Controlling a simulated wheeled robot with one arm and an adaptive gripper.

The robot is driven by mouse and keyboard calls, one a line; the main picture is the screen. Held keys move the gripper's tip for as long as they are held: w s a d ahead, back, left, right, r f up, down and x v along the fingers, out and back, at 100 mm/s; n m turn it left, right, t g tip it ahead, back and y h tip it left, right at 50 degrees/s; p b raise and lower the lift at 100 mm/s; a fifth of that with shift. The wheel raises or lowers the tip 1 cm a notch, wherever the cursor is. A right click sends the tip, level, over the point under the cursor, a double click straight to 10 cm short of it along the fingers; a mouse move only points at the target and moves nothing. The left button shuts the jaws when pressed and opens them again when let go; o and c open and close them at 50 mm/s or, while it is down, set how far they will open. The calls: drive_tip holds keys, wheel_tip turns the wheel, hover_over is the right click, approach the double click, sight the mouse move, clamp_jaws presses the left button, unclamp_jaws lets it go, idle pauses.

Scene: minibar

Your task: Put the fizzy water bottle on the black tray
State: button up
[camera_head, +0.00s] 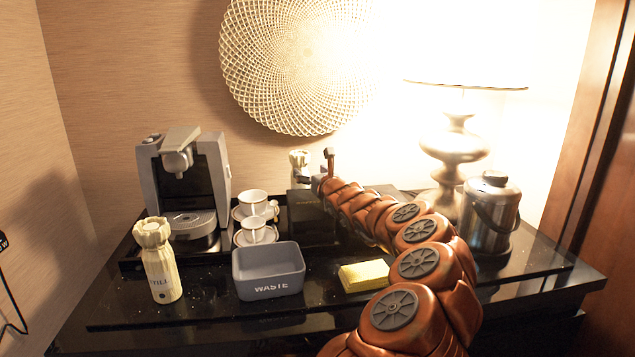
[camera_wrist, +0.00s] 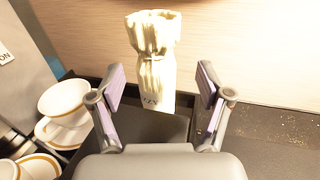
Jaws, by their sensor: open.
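The fizzy water bottle (camera_wrist: 155,65) is cream with a ruffled top, and part of its "FIZZY" label shows in the wrist view. It stands upright ahead of my gripper (camera_wrist: 160,90), framed between the two open fingers. Only its top (camera_head: 299,157) shows in the head view, beside my gripper (camera_head: 318,167) at the back of the counter. Its lower part is hidden there behind a dark box. The black tray (camera_head: 130,263) lies at the left under the coffee machine and cups.
A similar bottle marked "STILL" (camera_head: 160,265) stands at the front left.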

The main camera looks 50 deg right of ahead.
drive_tip(key=shift+b+v, duration=0.35)
drive_tip(key=shift+v, duration=0.65)
drive_tip(key=shift+s+a+f+b, duration=0.15)
drive_tip(key=shift+s+a+b, duration=0.05)
drive_tip(key=shift+s+b, duration=0.2)
drive_tip(key=shift+b+v, duration=0.55)
drive_tip(key=shift+v, duration=0.4)
drive_tip(key=shift+a, duration=0.1)
